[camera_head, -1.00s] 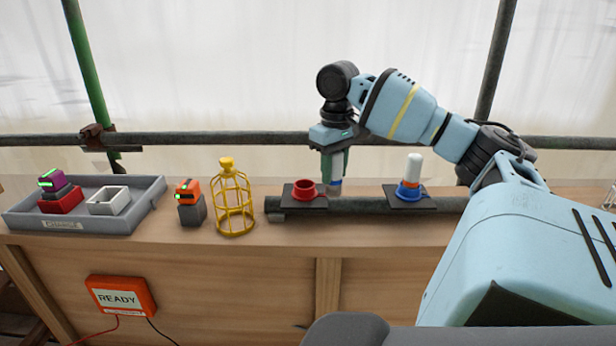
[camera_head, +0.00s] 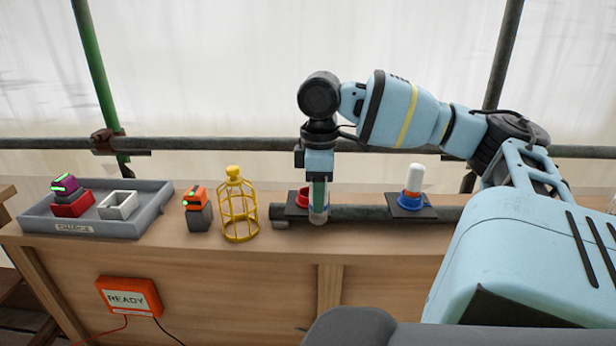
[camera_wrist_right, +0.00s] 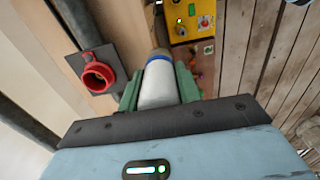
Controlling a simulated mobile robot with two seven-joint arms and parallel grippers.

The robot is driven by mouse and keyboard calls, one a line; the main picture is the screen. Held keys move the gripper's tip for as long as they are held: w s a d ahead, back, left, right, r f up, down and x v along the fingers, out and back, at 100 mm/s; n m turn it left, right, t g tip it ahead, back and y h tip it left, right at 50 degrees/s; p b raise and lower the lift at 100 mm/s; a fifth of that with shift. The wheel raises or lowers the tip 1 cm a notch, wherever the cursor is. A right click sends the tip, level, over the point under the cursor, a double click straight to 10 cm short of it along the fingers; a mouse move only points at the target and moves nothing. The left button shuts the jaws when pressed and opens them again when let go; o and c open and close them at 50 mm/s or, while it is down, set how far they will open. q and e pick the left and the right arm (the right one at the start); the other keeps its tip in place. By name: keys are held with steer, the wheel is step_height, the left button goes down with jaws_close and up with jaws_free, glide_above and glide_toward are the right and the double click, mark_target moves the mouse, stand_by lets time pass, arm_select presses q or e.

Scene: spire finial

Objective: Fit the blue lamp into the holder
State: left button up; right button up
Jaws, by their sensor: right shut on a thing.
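My right gripper (camera_head: 318,197) is shut on a white lamp (camera_wrist_right: 158,88) with a blue band. The lamp points down between the green fingers, and its lower end (camera_head: 318,217) shows just in front of the red holder (camera_head: 302,196). The red holder is empty in the right wrist view (camera_wrist_right: 98,77), on a dark plate to the left of the lamp, apart from it. The blue holder (camera_head: 411,204) stands on another plate to the right. A white lamp (camera_head: 415,178) with an orange band stands upright in it. My left gripper is not in view.
A yellow cage (camera_head: 239,210) stands left of the pipe (camera_head: 350,215). Beside it is an orange-and-grey device (camera_head: 197,208). A grey tray (camera_head: 130,228) at the left bears a red and a white box. A yellow box (camera_wrist_right: 190,20) shows below in the wrist view.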

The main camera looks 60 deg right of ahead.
steer(key=w+d+f+b, duration=0.1)
steer(key=w+d+b, duration=0.1)
steer(key=w+d, duration=0.6)
steer(key=shift+w+d, duration=0.2)
steer(key=shift+d, duration=1.15)
steer(key=shift+d+f, duration=0.1)
steer(key=shift+w+d+f, duration=0.1)
steer(key=shift+f, duration=0.8)
steer(key=shift+w+d+f, duration=0.1)
steer(key=shift+f, duration=0.8)
steer(key=shift+a+f, duration=0.1)
steer(key=o, duration=1.1)
